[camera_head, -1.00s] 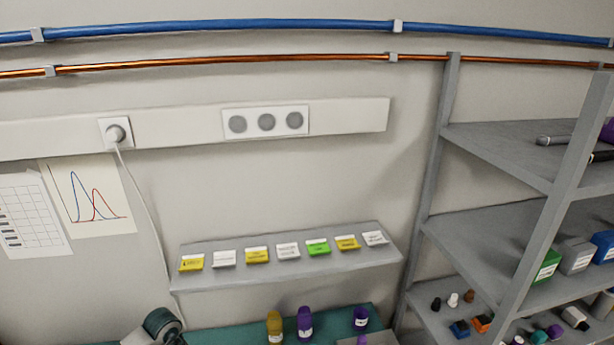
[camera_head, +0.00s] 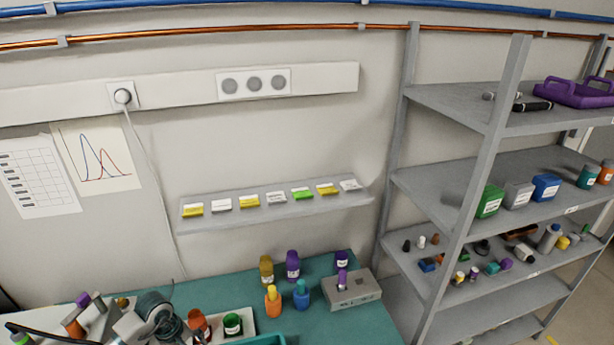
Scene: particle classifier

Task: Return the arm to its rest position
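Neither of my grippers can be made out in the head view, and no arm of mine is clearly visible. A grey and dark teal rounded device (camera_head: 154,307) stands at the bottom left of the teal bench (camera_head: 350,322). Its lower part is cut off and cluttered, so I cannot tell its exact shape.
A grey shelf rack (camera_head: 470,218) fills the right side, holding several bottles and a purple case (camera_head: 578,92). A narrow wall shelf (camera_head: 230,219) carries several labels. A white tray (camera_head: 246,324) with a green jar (camera_head: 233,324) sits at the bottom. The bench's right front part is clear.

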